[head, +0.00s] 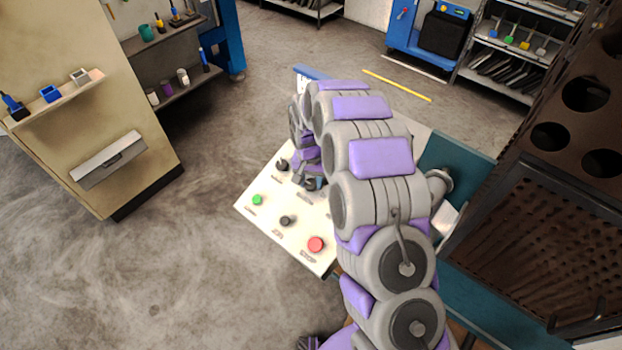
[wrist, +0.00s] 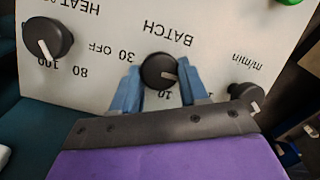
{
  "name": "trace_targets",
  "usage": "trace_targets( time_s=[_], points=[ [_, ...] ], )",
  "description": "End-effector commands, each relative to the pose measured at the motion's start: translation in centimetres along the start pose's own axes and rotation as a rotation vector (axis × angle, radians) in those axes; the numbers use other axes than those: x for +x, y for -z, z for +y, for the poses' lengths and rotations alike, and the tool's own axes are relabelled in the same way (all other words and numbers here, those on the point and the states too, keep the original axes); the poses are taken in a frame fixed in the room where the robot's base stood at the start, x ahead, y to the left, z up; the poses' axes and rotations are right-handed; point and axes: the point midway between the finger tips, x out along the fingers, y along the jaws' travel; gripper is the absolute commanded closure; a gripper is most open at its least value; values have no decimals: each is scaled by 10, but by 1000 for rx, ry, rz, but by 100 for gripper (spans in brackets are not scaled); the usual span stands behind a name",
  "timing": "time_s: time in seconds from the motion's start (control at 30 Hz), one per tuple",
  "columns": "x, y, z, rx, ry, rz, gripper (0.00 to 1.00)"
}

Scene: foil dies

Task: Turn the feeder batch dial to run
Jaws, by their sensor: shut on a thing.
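The batch dial (wrist: 158,71) is a round black knob on a pale control panel (head: 243,205), with the word BATCH printed upside down beside it in the wrist view. In the head view my gripper (head: 313,183) is at the panel and covers the dial. I cannot read a run mark.
In the wrist view a black heat dial (wrist: 46,40) is at the left and an m/min dial (wrist: 247,95) at the right. The panel also carries a green button (head: 257,200), a dark knob (head: 286,221) and a red button (head: 316,244). A brown perforated rack (head: 520,220) stands at the right.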

Motion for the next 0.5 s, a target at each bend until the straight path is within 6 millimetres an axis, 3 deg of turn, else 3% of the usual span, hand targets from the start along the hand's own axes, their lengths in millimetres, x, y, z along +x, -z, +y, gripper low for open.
trace_targets(
  time_s=[0.1,0.13,0.37,0.5],
  points=[
    [0,0,-2,0,3,1,87],
    [0,0,-2,1,3,1,53],
    [0,0,-1,1,3,2,32],
    [0,0,0,2,3,2,32]
  ],
)
